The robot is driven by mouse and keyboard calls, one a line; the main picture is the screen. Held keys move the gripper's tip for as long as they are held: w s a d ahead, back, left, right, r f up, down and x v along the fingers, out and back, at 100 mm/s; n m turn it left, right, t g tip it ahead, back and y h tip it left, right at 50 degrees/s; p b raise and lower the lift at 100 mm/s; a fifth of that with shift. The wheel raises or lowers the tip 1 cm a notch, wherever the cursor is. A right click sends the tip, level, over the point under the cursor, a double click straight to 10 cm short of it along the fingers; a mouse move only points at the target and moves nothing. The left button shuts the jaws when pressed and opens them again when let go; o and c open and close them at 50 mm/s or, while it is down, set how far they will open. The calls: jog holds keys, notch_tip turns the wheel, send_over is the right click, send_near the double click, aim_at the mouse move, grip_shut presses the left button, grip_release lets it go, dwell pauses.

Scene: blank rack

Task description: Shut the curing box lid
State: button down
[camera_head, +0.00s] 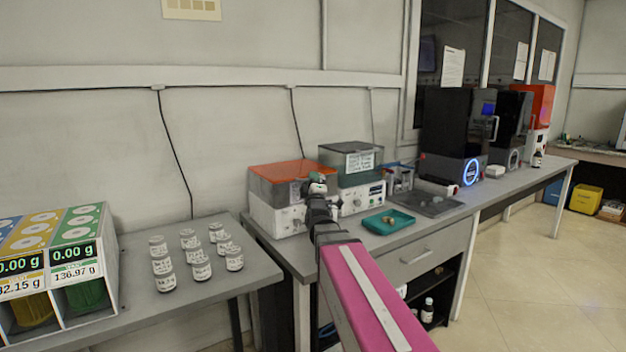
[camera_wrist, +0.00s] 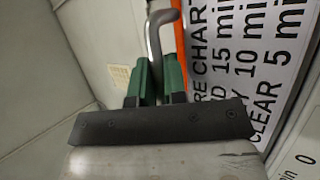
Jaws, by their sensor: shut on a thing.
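The curing box, a white base (camera_head: 272,216) with dark see-through sides and an orange lid (camera_head: 285,173), stands at the left end of the grey counter. The lid looks nearly level in the head view; I cannot tell whether a gap remains under it. My gripper (camera_head: 316,184) is at the box's right front corner. In the wrist view my gripper (camera_wrist: 157,80) has its green fingers shut on a bent grey handle (camera_wrist: 154,40). An orange edge (camera_wrist: 180,45) shows just beside the handle. My arm hides part of the box's right front.
A second box with a dark cover (camera_head: 340,154) and a printed label (camera_head: 361,162) stands close on the right. A green tray (camera_head: 388,222) lies on the counter. Several jars (camera_head: 201,268) stand on the lower left table.

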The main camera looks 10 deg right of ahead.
jog(key=shift+f, duration=0.3)
jog(key=c, duration=1.5)
grip_release()
jog(key=shift+o, duration=0.2)
jog(key=v, duration=1)
jog(key=shift+s, duration=0.4)
jog(key=shift+f, duration=0.1)
